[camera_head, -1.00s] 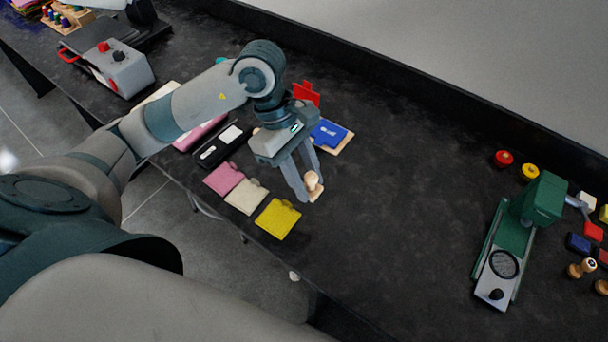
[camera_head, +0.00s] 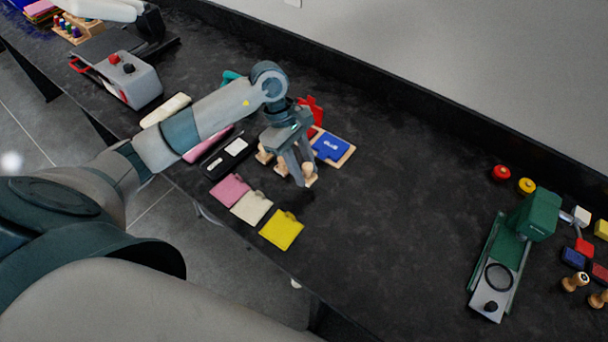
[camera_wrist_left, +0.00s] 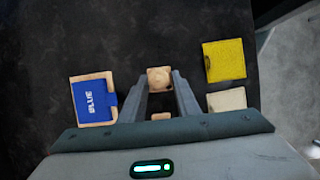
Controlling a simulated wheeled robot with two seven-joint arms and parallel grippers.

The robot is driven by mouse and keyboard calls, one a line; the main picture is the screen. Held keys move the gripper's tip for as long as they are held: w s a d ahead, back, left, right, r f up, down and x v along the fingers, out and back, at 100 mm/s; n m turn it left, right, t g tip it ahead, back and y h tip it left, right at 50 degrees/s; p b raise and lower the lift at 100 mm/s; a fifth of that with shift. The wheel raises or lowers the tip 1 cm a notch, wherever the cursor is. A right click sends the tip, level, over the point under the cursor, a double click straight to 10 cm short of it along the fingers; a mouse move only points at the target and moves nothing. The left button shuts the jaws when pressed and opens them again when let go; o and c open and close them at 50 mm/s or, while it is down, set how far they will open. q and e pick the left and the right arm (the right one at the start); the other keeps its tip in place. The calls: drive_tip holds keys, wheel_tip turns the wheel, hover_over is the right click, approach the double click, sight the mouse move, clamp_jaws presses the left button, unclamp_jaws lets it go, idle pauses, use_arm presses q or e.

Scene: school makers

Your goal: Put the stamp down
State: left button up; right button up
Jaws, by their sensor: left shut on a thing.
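The wooden stamp (camera_head: 309,174) is between the fingertips of my left gripper (camera_head: 303,178), which is shut on it. In the left wrist view the stamp (camera_wrist_left: 160,79) shows from above as a square wooden block with a round knob, between the two fingers. It is low over the black table; I cannot tell whether it touches. A blue pad marked "BLUE" (camera_head: 330,147) on a wooden base lies beside the gripper, also in the left wrist view (camera_wrist_left: 92,100). Another wooden piece (camera_head: 265,154) stands behind the gripper, partly hidden. My right gripper is not in view.
Yellow (camera_head: 281,230), cream (camera_head: 251,207) and pink (camera_head: 230,190) cloth-like squares lie near the front edge. A black case (camera_head: 219,165) lies behind them. A green press (camera_head: 515,245) stands at the right, with several stamps and blocks beyond it. The middle table is clear.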

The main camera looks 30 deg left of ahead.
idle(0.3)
